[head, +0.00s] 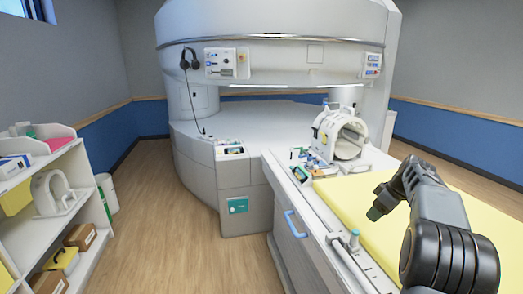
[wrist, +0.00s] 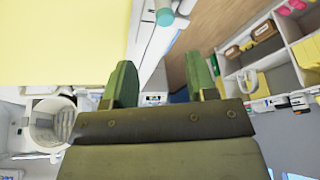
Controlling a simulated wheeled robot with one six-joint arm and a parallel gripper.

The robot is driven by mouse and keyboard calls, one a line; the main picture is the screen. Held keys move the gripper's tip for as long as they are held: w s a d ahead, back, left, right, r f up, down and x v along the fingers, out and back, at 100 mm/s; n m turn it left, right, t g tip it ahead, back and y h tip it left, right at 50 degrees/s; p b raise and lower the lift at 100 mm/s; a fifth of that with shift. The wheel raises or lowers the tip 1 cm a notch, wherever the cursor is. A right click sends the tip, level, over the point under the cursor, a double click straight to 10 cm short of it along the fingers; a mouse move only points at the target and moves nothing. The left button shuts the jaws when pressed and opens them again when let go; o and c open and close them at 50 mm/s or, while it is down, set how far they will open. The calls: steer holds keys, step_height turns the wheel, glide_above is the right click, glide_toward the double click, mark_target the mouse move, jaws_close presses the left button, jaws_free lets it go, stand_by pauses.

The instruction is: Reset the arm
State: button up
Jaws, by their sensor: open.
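My arm reaches in from the lower right in the head view, over the yellow pad (head: 340,196) of the patient table. My gripper (head: 376,212) hangs at the arm's far end, above the pad's left side. In the wrist view my gripper (wrist: 160,84) has its two green fingers wide apart, with nothing between them. It is open and empty.
A white coil (head: 345,135) stands at the table's far end, with small items beside it. The big open magnet (head: 270,70) fills the back. A white shelf unit (head: 92,210) stands at left. Wooden floor (head: 160,205) lies clear between shelf and table.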

step_height(320, 180, down, 4)
steer(key=s+m, duration=0.2)
steer(key=m, duration=0.2)
steer(key=s+a+m+h, duration=0.3)
steer(key=s+a, duration=1.8)
steer(key=a, duration=0.3)
steer(key=shift+s+p, duration=0.35)
steer(key=shift+p, duration=0.1)
